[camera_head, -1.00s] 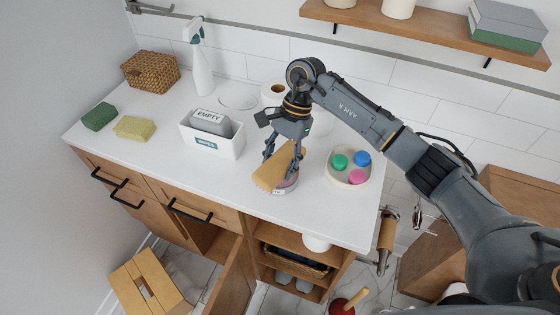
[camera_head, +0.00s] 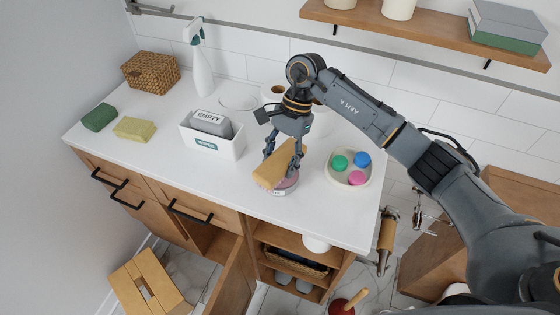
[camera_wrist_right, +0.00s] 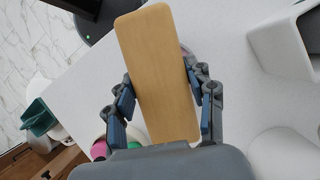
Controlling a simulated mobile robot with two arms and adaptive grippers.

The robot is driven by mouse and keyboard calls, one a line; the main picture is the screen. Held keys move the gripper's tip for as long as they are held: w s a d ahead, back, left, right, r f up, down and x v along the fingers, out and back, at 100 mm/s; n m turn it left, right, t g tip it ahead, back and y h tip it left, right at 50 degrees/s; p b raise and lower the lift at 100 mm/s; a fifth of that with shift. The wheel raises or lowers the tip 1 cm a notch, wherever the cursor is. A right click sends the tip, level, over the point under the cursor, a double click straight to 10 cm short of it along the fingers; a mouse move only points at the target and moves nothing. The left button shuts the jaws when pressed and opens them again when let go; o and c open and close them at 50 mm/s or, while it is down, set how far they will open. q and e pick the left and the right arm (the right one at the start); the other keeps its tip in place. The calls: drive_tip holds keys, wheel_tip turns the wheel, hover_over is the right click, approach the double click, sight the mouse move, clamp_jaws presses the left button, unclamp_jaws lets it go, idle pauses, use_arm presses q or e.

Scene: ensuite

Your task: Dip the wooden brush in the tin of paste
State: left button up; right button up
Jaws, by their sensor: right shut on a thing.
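My right gripper (camera_head: 283,152) is shut on the wooden brush (camera_head: 271,172), a tan block held tilted between its fingers. In the right wrist view the brush (camera_wrist_right: 158,72) fills the middle, with a finger on each side. The tin of paste (camera_head: 285,188), small and round with a pinkish top and pale label, stands on the counter directly under the brush, partly hidden by it. Whether the bristles touch the paste is hidden. My left gripper is not in view.
A white bin (camera_head: 220,148) marked EMPTY stands left of the gripper. A round dish (camera_head: 349,180) with green, blue and pink discs is to the right. Sponges (camera_head: 135,128), a spray bottle (camera_head: 201,70) and a basket (camera_head: 150,72) are further left. The counter's front middle is clear.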

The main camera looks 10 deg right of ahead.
sight(275, 164)
drive_tip(key=shift+r+p, duration=0.6)
drive_tip(key=shift+r, duration=2.2)
